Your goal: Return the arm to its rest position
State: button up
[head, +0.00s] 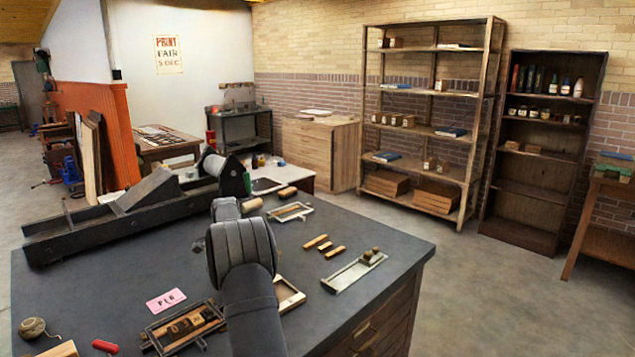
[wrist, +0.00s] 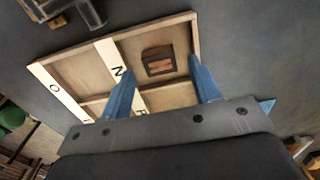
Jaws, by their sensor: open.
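My gripper (wrist: 162,66) shows in the wrist view with two blue fingers spread apart and nothing between them. It hangs over a shallow wooden tray (wrist: 97,47) divided into compartments, with white strips lettered O and N. A small dark-framed wooden block (wrist: 158,61) lies in one compartment, in line with the gap between the fingers; I cannot tell the height above it. In the head view my grey arm rises from the bottom middle over the bench and hides my fingers. The tray's right part (head: 290,295) shows beside the arm.
The dark bench top (head: 110,265) holds a long press (head: 130,210) at the back left, a type frame (head: 185,328), a pink card (head: 166,300), a ball of twine (head: 33,327), wooden strips (head: 323,244) and a metal tray (head: 354,272). Shelves stand beyond, clear of the bench.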

notch_tip(320, 180, down, 2)
jog(key=shift+f, duration=0.1)
jog(key=r, duration=0.5)
jog(key=shift+d+r, duration=0.1)
jog(key=shift+d, duration=0.25)
jog(key=s+d+r, duration=0.3)
jog(key=d+r, duration=0.4)
jog(key=d, duration=0.3)
jog(key=s+a+f, duration=0.2)
jog(key=s+a, duration=1.1)
jog(key=s, duration=0.4)
jog(key=shift+n, duration=0.4)
jog(key=a+f, duration=0.2)
jog(key=a, duration=0.1)
jog(key=a+f, duration=0.2)
jog(key=a, duration=0.2)
jog(key=s+a+f, duration=0.1)
jog(key=a+f, duration=0.1)
jog(key=a, duration=0.2)
jog(key=shift+f, duration=0.25)
jog(key=shift+a+f, duration=0.15)
jog(key=shift+f, duration=0.8)
